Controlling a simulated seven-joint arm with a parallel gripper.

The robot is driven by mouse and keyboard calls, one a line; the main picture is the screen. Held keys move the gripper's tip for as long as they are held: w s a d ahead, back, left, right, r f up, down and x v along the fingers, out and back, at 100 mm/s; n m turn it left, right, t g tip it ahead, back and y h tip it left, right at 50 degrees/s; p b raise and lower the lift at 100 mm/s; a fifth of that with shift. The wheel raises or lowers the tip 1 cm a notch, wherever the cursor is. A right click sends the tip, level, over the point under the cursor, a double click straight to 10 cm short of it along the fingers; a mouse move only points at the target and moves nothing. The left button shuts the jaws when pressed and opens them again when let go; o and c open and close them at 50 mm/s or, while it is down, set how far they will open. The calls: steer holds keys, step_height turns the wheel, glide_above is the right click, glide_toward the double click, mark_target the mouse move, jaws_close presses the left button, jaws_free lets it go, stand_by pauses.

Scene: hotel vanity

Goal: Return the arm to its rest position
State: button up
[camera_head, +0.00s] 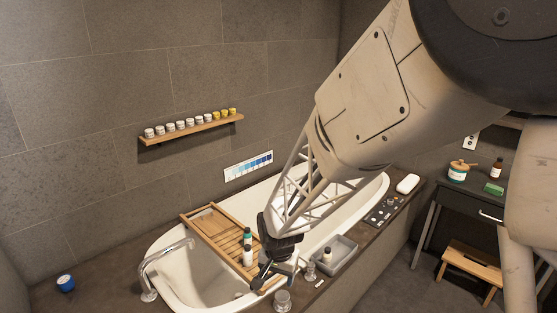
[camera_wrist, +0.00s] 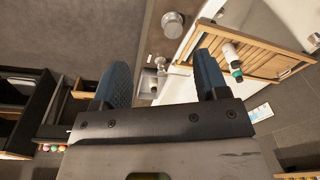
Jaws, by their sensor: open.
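My arm reaches down from the upper right in the head view. My gripper (camera_head: 268,272) hangs over the near rim of the white bathtub (camera_head: 190,275). In the wrist view, my gripper (camera_wrist: 160,80) has its two dark blue fingers spread wide apart with nothing held between them. A wooden bath tray (camera_head: 200,225) lies across the tub, and two small bottles (camera_head: 247,247) stand on it just behind the gripper. One bottle also shows in the wrist view (camera_wrist: 230,55), beside the right finger. My arm hides part of the tub.
A grey bin (camera_head: 342,257) with a bottle, a metal cup (camera_head: 282,301) and a dark panel (camera_head: 383,211) sit on the tub ledge. A wall shelf (camera_head: 190,129) holds several jars. A faucet (camera_head: 150,280) stands at left. A dark vanity (camera_head: 465,198) and wooden stool (camera_head: 470,264) are at right.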

steer(key=s+d+r+n, duration=0.1)
steer(key=s+d+r, duration=0.8)
steer(key=s+r, duration=0.2)
steer(key=s+d+r+n+t, duration=0.1)
steer(key=s+d+r+n, duration=0.1)
steer(key=s+d+r, duration=0.7)
steer(key=shift+s+d+r+n+t, duration=0.35)
steer(key=shift+s+r, duration=0.8)
steer(key=shift+s, duration=0.75)
